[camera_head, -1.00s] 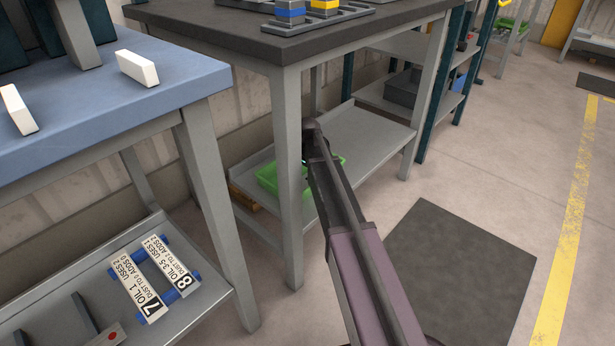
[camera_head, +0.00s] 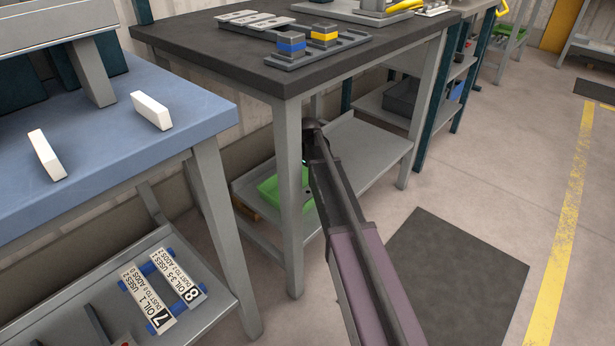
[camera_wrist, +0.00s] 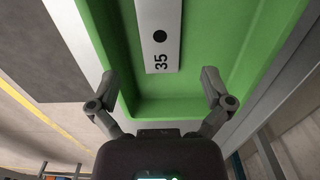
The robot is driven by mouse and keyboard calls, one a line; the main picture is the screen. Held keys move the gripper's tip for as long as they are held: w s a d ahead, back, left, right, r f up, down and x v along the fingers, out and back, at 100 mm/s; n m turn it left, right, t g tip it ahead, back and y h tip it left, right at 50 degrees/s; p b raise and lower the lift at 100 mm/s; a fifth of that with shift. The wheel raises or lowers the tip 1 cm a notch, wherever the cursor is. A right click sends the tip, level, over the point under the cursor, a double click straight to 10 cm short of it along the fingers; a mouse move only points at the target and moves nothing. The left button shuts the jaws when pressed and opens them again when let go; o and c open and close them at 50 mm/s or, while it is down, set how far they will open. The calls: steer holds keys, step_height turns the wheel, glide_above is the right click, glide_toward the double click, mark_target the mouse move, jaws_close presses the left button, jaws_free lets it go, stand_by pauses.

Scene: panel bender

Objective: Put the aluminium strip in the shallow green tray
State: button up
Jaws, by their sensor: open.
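The shallow green tray (camera_head: 268,190) sits on the lower shelf of the dark-topped bench, partly hidden by a bench leg and my arm. In the wrist view the green tray (camera_wrist: 220,45) fills most of the picture. The aluminium strip (camera_wrist: 157,25), pale grey with a dark round spot and the number 35, appears inside the tray on its green floor. Its far end runs out of the picture. My gripper (camera_wrist: 158,75) is open, its fingers apart on either side of the strip's near end and not touching it. The strip cannot be made out in the head view.
The dark-topped bench (camera_head: 235,68) stands over the shelf (camera_head: 358,150), its leg (camera_head: 288,200) close beside my arm. A blue-topped table (camera_head: 95,145) with two white blocks is at left. Labelled strips (camera_head: 145,298) lie on its lower shelf.

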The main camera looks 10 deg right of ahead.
mark_target(308, 192)
steer(key=shift+r+p, duration=2.55)
steer(key=shift+r, duration=0.3)
